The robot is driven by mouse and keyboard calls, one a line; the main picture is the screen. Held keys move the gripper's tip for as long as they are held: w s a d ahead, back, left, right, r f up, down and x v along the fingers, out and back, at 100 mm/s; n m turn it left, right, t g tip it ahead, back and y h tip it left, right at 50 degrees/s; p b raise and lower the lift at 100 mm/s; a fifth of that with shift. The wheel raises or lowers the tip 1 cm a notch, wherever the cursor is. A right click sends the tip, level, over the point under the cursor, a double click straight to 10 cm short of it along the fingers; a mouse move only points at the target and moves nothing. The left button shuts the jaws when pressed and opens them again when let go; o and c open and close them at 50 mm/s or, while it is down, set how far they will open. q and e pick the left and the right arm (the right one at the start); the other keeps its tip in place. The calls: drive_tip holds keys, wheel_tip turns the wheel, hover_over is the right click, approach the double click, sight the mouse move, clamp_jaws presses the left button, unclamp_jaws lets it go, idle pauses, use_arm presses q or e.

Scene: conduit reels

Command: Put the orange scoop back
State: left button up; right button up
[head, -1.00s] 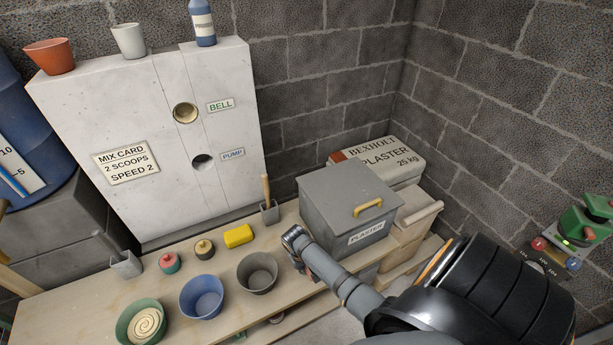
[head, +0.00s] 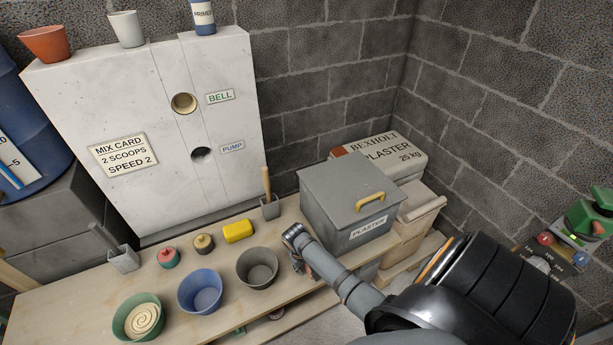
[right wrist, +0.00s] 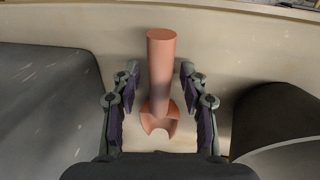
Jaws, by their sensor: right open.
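The orange scoop (right wrist: 161,62) shows in the right wrist view, its round handle pointing up the picture and its open cup nearer the wrist. My right gripper (right wrist: 160,72) is open, one finger on each side of the scoop, with visible gaps. In the head view my right gripper (head: 292,240) is over the bench between the grey bucket (head: 258,269) and the grey plaster bin (head: 345,200). The scoop cannot be made out there. The bin's lid with a yellow handle is shut. My left gripper is out of view.
A grey holder (head: 271,210) with a wooden-handled tool stands near the bin. Another holder (head: 124,259) stands at left.

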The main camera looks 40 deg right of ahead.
wheel_tip(320, 180, up, 12)
drive_tip(key=a+p, duration=0.1)
drive_tip(key=a, duration=0.1)
drive_tip(key=shift+a, duration=0.15)
drive_tip(key=shift+s, duration=0.15)
drive_tip(key=s+a+r+n+t+y, duration=0.1)
drive_tip(key=s+a+r+n+t, duration=0.4)
drive_tip(key=s+r, duration=0.5)
drive_tip(key=s+d+f+m+g, duration=0.1)
drive_tip(key=s+f+g, duration=0.1)
drive_tip(key=f, duration=1.3)
drive_tip(key=s+d+f+m+g, duration=0.1)
drive_tip(key=s+f, duration=0.1)
drive_tip(key=f, duration=1.3)
drive_tip(key=s+f+g, duration=0.1)
drive_tip(key=s+f, duration=1.3)
drive_tip(key=s, duration=0.3)
drive_tip(key=shift+s+d, duration=0.25)
drive_tip(key=shift+d, duration=0.1)
